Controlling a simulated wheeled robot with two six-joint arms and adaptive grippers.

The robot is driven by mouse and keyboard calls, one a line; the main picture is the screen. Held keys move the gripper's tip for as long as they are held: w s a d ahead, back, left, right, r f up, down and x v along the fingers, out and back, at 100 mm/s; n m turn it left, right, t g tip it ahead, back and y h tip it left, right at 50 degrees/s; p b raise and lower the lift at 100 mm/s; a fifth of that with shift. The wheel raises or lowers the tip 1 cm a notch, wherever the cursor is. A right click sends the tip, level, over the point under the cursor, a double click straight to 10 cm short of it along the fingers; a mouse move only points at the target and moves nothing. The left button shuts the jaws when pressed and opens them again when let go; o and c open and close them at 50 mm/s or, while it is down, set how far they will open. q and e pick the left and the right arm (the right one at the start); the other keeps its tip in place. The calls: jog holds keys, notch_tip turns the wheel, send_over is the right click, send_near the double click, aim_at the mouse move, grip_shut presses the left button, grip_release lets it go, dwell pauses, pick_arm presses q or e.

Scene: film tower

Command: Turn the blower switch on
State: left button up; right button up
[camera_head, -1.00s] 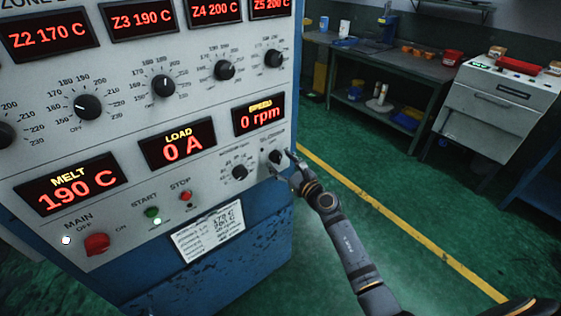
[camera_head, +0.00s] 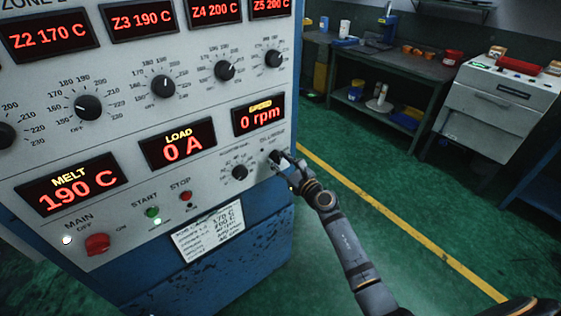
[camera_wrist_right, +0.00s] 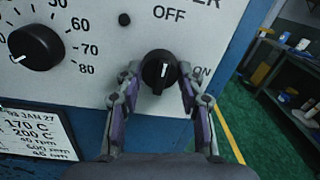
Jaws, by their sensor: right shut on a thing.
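The blower switch (camera_head: 275,157) is a black round knob at the lower right corner of the grey control panel (camera_head: 215,105). It also shows in the right wrist view (camera_wrist_right: 159,70), with OFF printed above it and ON to its right. Only the end of its name label shows there. My left gripper is not in view.
A dial with numbers (camera_wrist_right: 36,47) sits just left of the switch, and a paper card (camera_head: 208,230) hangs below. Red displays fill the panel above. A workbench (camera_head: 385,62) and a grey cabinet (camera_head: 495,105) stand at the back right. The green floor between is clear.

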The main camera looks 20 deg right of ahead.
jog(key=m+p, duration=0.3)
jog(key=m, duration=0.1)
jog(key=shift+r, duration=0.2)
jog(key=m+p, duration=0.3)
jog(key=m, duration=0.1)
jog(key=shift+m, duration=0.3)
jog(key=m+p, duration=0.3)
jog(key=m, duration=0.2)
jog(key=shift+g, duration=0.3)
jog(key=shift+d+f+m+p, duration=0.15)
jog(key=shift+m+p, duration=0.65)
jog(key=shift+m, duration=1)
jog(key=o, duration=1.2)
jog(key=shift+c, duration=0.2)
jog(key=v, duration=1.2)
jog(key=shift+w+d, duration=0.1)
